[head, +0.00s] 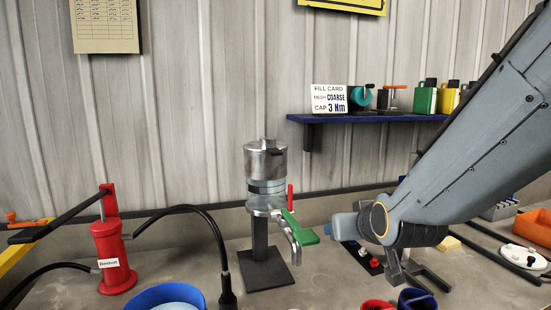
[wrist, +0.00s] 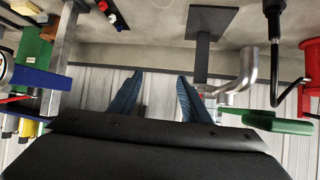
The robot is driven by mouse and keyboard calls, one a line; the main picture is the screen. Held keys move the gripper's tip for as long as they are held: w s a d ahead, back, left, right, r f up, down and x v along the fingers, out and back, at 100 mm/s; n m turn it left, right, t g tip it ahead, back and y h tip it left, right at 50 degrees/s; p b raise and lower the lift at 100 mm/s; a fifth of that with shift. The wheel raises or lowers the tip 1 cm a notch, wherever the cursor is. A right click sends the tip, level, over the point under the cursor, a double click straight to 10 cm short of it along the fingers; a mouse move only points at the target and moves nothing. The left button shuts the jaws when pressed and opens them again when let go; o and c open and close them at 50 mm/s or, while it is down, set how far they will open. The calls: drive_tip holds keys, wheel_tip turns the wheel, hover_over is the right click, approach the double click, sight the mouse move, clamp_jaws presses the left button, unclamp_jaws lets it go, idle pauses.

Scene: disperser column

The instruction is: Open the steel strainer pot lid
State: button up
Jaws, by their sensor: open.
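The steel strainer pot (head: 265,165) stands upright on top of the column at the middle of the head view. Its lid (head: 266,146) sits on its top and looks shut. In the wrist view, which is upside down, the column's post (wrist: 201,62), steel spout (wrist: 240,80) and green handle (wrist: 265,121) show; I cannot make out the lid there. My gripper (wrist: 158,96) is open, its two blue fingers apart with nothing between them. In the head view my arm comes in from the right, and its end is right of the column, lower than the pot.
A green handle (head: 302,226) and a red lever (head: 290,197) stick out right of the column. A red pump (head: 112,255) with a black hose stands left. A blue shelf (head: 365,118) with a fill card and bottles is on the wall. Open air surrounds the pot's top.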

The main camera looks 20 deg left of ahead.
drive_tip(key=a+r+n+t+y, duration=0.2)
drive_tip(key=a+r+t+y, duration=0.1)
drive_tip(key=a+r, duration=0.6)
drive_tip(key=t+y, duration=0.1)
drive_tip(key=y, duration=0.1)
approach(277, 153)
drive_tip(key=x, duration=0.3)
drive_tip(key=shift+p+x, duration=0.65)
drive_tip(key=shift+x, duration=2.85)
drive_tip(key=shift+c, duration=0.5)
clamp_jaws()
